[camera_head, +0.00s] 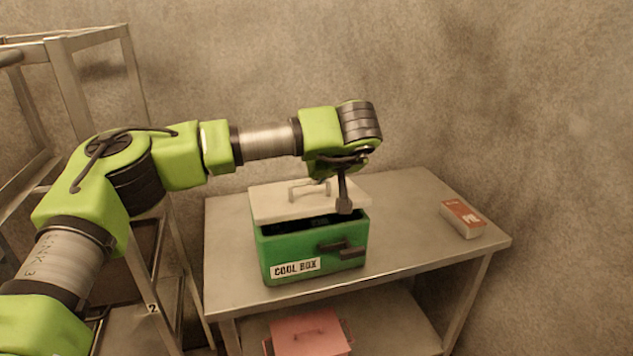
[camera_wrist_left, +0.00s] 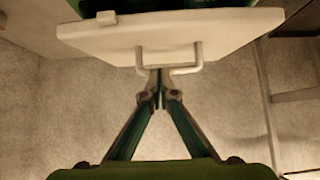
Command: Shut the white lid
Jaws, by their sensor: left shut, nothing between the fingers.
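The green cool box (camera_head: 300,250) stands on the metal table, with a label on its front. The white lid (camera_head: 272,205) lies over its top, with a wire handle on it. A dark gap shows between the lid and the box's front rim, so the lid is partly open. My left gripper (camera_head: 344,208) is shut and empty, pointing down over the lid's right part. In the left wrist view the closed fingertips (camera_wrist_left: 158,88) are close to the handle (camera_wrist_left: 168,62) of the lid (camera_wrist_left: 215,32); I cannot tell whether they touch. My right gripper is not in view.
A red and white carton (camera_head: 462,218) lies at the right of the table (camera_head: 415,255). A pink box (camera_head: 310,335) sits on the shelf below. A metal rack (camera_head: 70,90) stands at the left, and the wall is behind.

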